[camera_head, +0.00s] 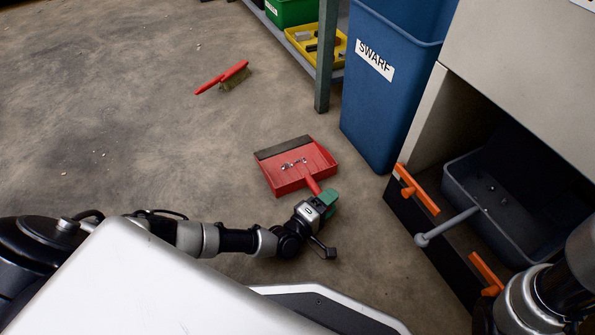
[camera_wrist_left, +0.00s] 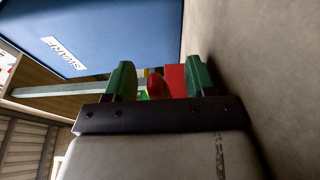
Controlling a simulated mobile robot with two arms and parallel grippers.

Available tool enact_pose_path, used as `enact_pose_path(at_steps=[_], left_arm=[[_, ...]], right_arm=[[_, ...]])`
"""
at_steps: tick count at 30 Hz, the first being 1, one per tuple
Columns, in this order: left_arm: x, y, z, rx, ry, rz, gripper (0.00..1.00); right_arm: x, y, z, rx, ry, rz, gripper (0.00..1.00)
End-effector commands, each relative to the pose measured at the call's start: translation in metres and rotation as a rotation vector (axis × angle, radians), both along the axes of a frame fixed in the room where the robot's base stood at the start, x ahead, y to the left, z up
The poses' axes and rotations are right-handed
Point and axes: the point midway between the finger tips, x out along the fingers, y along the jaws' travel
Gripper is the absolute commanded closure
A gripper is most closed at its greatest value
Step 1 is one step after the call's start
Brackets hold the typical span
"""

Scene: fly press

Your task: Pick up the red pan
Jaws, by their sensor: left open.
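The red pan (camera_head: 290,178) is a dustpan lying on the concrete floor, with a dark lip along its far edge and a few small metal bits in it. Its red handle (camera_head: 312,185) points toward my left gripper (camera_head: 326,199). In the left wrist view the green fingers (camera_wrist_left: 158,82) are open, with the rounded red handle end (camera_wrist_left: 155,85) between them and part of the red pan (camera_wrist_left: 176,79) beyond. I cannot tell whether the fingers touch the handle. Part of my right arm shows at the lower right, but its gripper is out of view.
A blue SWARF bin (camera_head: 385,95) stands right of the pan. A red brush (camera_head: 226,78) lies farther back on the floor. A cabinet with orange handles (camera_head: 416,189) and a grey tray (camera_head: 462,171) is at the right. Floor at the left is clear.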

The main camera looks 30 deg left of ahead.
Motion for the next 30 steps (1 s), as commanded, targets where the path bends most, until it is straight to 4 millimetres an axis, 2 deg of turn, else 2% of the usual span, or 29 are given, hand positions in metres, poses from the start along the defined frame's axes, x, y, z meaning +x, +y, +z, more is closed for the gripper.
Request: enact_pose_path(at_steps=[8, 18, 30], left_arm=[[0.0026, -0.001, 0.0002, 0.001, 0.002, 0.0, 0.47], [0.0025, -0.0007, 0.0002, 0.002, 0.002, 0.0, 0.99], [0.0033, -0.0007, 0.0016, 0.003, -0.003, 0.0, 1.0]], right_arm=[[0.0002, 0.0, -0.0011, 0.0, 0.001, 0.0, 0.22], [0.0004, 0.0, -0.0011, 0.0, 0.001, 0.0, 0.22], [0.0006, -0.0001, -0.001, 0.0, 0.002, 0.0, 0.22]])
